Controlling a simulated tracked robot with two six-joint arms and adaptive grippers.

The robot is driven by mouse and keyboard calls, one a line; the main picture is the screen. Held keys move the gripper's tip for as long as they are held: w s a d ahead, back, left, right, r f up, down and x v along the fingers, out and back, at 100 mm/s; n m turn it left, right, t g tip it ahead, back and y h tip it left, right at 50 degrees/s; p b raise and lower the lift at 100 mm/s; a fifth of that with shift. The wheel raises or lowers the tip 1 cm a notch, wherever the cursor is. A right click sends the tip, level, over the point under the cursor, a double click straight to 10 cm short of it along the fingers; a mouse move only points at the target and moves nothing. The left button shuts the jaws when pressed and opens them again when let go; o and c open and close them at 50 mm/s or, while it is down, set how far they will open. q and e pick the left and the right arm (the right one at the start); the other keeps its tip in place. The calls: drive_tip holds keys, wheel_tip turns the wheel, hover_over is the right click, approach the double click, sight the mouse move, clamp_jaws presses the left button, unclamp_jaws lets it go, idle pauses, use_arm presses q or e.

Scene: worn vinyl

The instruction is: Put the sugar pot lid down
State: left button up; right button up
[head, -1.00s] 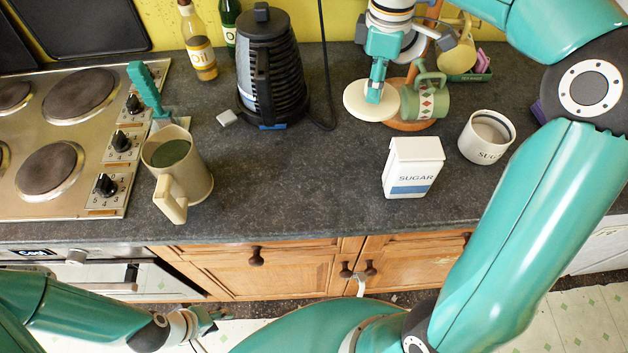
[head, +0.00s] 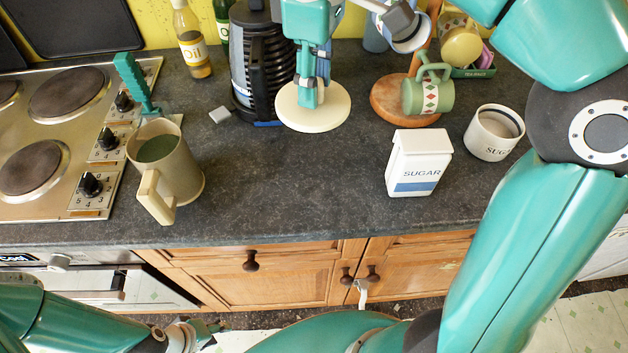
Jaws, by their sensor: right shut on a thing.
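The sugar pot lid, a cream round disc (head: 330,118), is in my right gripper (head: 308,98), which is shut on it. The lid is level and sits at or just above the worktop, in front of the kettle's right side. I cannot tell if it touches the surface. The open sugar pot (head: 494,133), white with a dark band, stands at the right. My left gripper (head: 205,333) is low at the front, below the worktop edge, and its fingers are too small to read.
A black kettle (head: 258,65) stands just left of the lid. A green mug (head: 428,92) hangs on a wooden mug tree to the right. A sugar box (head: 417,165) and a cream jug (head: 170,165) stand nearer the front. The worktop (head: 290,185) between them is clear.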

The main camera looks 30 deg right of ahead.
drive_tip(key=shift+f+b, duration=1.65)
drive_tip(key=shift+f, duration=8.1)
drive_tip(key=shift+f, duration=0.15)
drive_tip(key=o, duration=1.1)
wheel_tip(320, 180, up, 12)
drive_tip(key=p, duration=0.1)
drive_tip(key=shift+p, duration=0.4)
